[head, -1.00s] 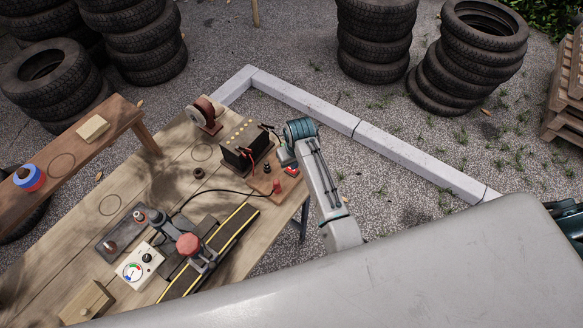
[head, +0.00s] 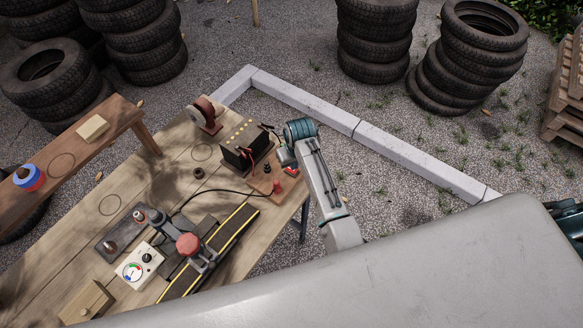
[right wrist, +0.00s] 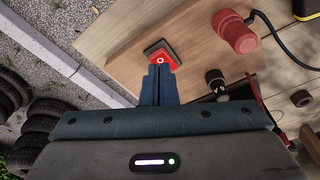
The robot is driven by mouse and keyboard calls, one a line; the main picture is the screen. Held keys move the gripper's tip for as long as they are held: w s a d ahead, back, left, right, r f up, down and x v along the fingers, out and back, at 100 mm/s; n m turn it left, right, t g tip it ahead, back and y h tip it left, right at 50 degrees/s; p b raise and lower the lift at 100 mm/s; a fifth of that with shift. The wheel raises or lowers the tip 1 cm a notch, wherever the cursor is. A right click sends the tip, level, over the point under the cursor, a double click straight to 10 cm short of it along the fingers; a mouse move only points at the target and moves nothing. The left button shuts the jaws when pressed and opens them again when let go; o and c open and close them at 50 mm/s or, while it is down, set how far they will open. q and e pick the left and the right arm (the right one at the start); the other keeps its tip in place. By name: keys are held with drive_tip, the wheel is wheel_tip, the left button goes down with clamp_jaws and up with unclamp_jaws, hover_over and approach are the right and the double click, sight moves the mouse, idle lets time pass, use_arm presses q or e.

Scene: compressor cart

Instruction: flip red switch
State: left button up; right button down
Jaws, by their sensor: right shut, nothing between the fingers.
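The red switch (right wrist: 161,57) is a small red rocker in a dark frame on a wooden board. In the head view the red switch (head: 291,172) sits near the right end of the table, partly hidden by my right gripper (head: 289,164). In the right wrist view my right gripper (right wrist: 158,72) is shut and empty. Its fingertips overlap the lower edge of the rocker, at or just above it; I cannot tell whether they touch. My left gripper is not in view.
A red knob (right wrist: 236,32) and a black knob (right wrist: 215,80) stand on the board beside the switch. A dark battery block (head: 244,147) with cables is left of my gripper. A gauge box (head: 137,265) and a red-topped clamp (head: 189,244) stand farther left.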

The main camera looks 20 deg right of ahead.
drive_tip(key=shift+f+b, duration=0.35)
drive_tip(key=shift+f, duration=0.5)
drive_tip(key=shift+r, duration=0.1)
wheel_tip(320, 180, up, 3)
drive_tip(key=shift+f+p, duration=0.15)
drive_tip(key=shift+p, duration=1)
drive_tip(key=shift+r, duration=2.1)
